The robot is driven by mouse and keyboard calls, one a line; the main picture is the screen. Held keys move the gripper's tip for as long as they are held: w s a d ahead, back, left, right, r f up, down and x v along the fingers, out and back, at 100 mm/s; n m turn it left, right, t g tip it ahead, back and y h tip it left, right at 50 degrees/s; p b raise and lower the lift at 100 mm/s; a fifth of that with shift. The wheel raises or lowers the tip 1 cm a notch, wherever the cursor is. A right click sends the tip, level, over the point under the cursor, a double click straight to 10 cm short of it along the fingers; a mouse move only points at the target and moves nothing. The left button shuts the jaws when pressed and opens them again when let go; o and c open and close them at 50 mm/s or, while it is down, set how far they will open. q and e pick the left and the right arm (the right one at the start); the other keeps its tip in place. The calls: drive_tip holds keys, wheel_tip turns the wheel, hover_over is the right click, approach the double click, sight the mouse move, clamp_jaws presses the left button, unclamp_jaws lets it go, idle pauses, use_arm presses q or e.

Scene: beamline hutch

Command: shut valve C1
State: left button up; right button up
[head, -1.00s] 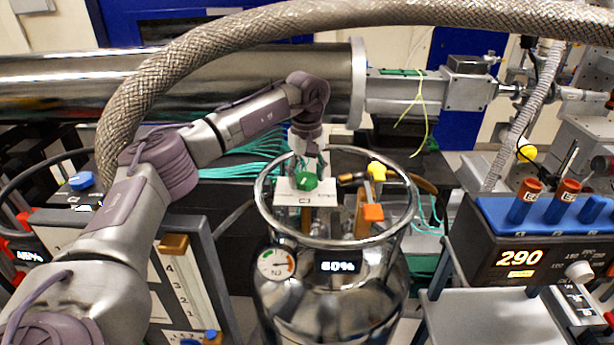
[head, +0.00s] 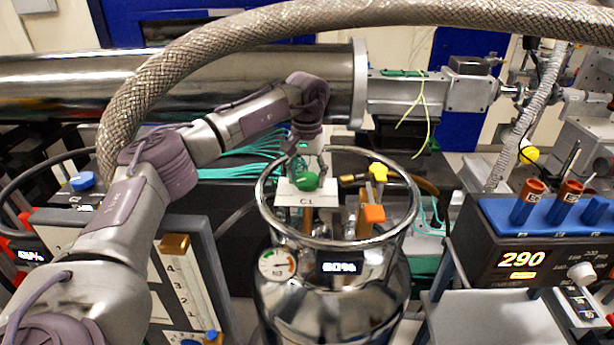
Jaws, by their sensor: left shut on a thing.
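Valve C1 has a green knob (head: 307,181) above a white label plate (head: 306,198) that reads C1, inside the ring on top of a steel dewar (head: 335,295). My left gripper (head: 308,172) reaches down from above and is shut on the green knob. The fingers partly cover the knob, so its exact turn angle is hard to tell. My right gripper is not in view.
The dewar's steel ring (head: 268,212) surrounds the valve. A yellow knob (head: 378,171) and an orange block (head: 374,213) stand to its right. A braided hose (head: 330,14) arches overhead. A heater unit reading 290 (head: 522,259) stands at right.

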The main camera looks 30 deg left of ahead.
sight(307, 179)
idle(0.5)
use_arm(q)
drive_tip(key=o, duration=1.2)
drive_tip(key=shift+c, duration=0.2)
wheel_tip(307, 179, up, 12)
